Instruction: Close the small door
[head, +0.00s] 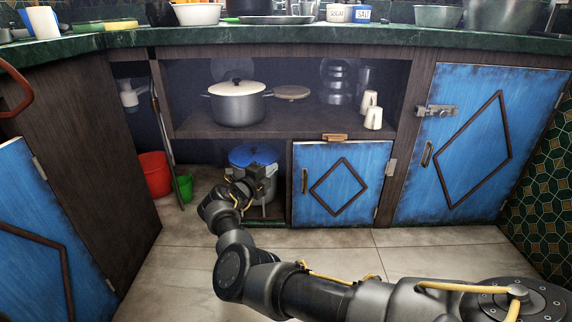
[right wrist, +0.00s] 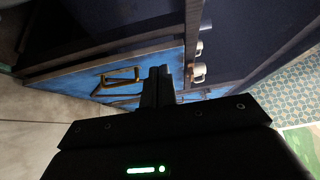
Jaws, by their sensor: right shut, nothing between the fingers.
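The small door (head: 342,182) is a blue panel with a brown diamond, under the middle shelf. It stands across the lower right opening and looks flush or nearly flush with the frame; a small gap cannot be ruled out. Its handle (head: 305,181) is on the left edge and its hinges (head: 391,166) on the right. My right gripper (head: 262,176) is shut and empty, left of the door. In the right wrist view the shut fingers (right wrist: 160,78) overlap the blue door (right wrist: 75,86) near its handle (right wrist: 118,76); contact cannot be told. My left gripper is not in view.
The lower left opening holds a pot with a blue lid (head: 253,154) behind my right gripper. A red bucket (head: 154,175) stands further left. A larger blue door (head: 470,150) is at the right.

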